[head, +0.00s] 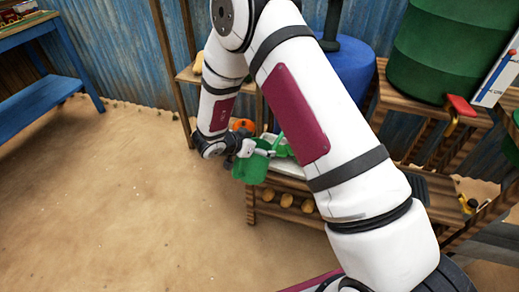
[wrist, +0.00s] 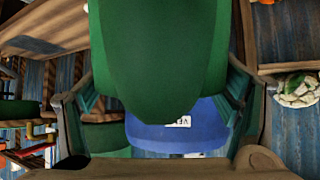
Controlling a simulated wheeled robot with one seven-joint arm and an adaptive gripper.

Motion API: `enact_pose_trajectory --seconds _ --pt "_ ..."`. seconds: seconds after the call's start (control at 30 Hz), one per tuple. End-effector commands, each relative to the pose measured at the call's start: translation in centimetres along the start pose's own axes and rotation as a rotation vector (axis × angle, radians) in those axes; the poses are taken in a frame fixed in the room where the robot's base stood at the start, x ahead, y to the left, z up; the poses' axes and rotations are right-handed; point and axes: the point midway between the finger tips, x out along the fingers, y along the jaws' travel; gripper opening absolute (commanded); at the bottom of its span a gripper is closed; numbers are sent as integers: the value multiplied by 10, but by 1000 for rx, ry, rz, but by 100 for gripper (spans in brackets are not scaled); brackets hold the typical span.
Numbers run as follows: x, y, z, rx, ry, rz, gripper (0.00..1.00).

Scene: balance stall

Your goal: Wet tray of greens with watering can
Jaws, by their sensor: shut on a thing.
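The green watering can (head: 251,168) hangs at the end of my arm in the head view, at the front left of a wooden shelf unit. My gripper (head: 243,148) is shut on it. A green spout-like part points right, over a pale tray (head: 290,167) that is mostly hidden behind the can and my arm. Whether greens lie in that tray cannot be told. In the wrist view the can's green body (wrist: 160,60) fills the upper middle, with the gripper's fingers at both sides. No water shows.
A blue barrel (head: 352,68) stands behind the shelf, and a large green drum (head: 440,50) sits on a wooden bench at right. Yellow produce (head: 287,201) lies on the lower shelf (head: 265,210). A blue table (head: 40,90) is far left. The sandy floor is clear at left.

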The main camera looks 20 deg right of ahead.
Motion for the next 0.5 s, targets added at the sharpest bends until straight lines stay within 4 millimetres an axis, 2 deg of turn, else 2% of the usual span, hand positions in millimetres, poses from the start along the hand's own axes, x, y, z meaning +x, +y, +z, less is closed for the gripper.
enact_pose_trajectory --seconds 0.1,0.5 --pt "-3 -1 0 -1 64 -4 21" --pt "-20 0 -24 1 271 -2 21"
